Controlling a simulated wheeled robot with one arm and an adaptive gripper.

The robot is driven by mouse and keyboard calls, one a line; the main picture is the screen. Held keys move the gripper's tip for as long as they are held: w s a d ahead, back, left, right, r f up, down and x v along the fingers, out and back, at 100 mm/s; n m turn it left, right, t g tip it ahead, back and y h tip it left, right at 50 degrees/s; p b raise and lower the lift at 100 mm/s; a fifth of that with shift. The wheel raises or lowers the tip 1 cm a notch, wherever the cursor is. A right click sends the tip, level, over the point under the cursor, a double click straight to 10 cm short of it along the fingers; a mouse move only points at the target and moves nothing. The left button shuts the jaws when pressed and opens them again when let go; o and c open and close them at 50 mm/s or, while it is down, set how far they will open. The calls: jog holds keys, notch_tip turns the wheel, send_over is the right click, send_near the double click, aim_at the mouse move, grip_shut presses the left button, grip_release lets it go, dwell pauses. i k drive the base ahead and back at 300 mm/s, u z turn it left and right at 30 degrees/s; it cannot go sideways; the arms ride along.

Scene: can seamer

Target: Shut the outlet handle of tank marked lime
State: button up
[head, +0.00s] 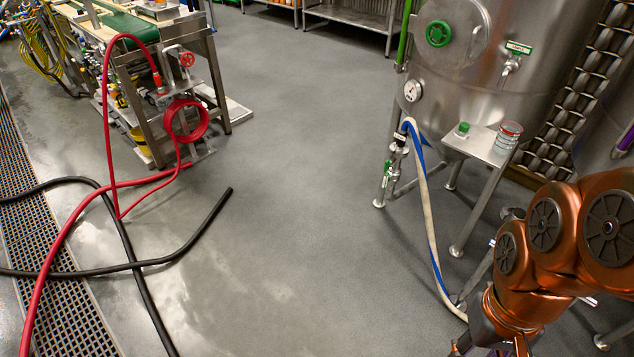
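A steel tank (470,75) stands on legs at the upper right. It has a small green label (518,47) whose lettering is too small to read surely, and a small tap (509,68) below it. Low on the tank's left side is an outlet valve (399,143) with a small tag. A green handle (387,170) hangs roughly upright beside and below this valve; whether it is open or shut I cannot tell. My copper arm fills the lower right and runs off the bottom edge. My gripper's fingertips are not visible, well below the outlet.
A white and blue hose (433,235) runs from near the outlet down to the floor. A small steel stand (480,146) holds a jar (507,137) and a green item (463,128). Red (75,225) and black (165,262) hoses lie at left. The middle floor is clear.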

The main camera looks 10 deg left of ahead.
aim_at(386, 180)
jog(key=u, duration=1.1)
jog(key=i, duration=0.8)
jog(key=z, duration=1.2)
jog(key=k, duration=0.5)
jog(key=u, duration=1.85)
jog(key=i, duration=0.7)
jog(key=z, duration=0.5)
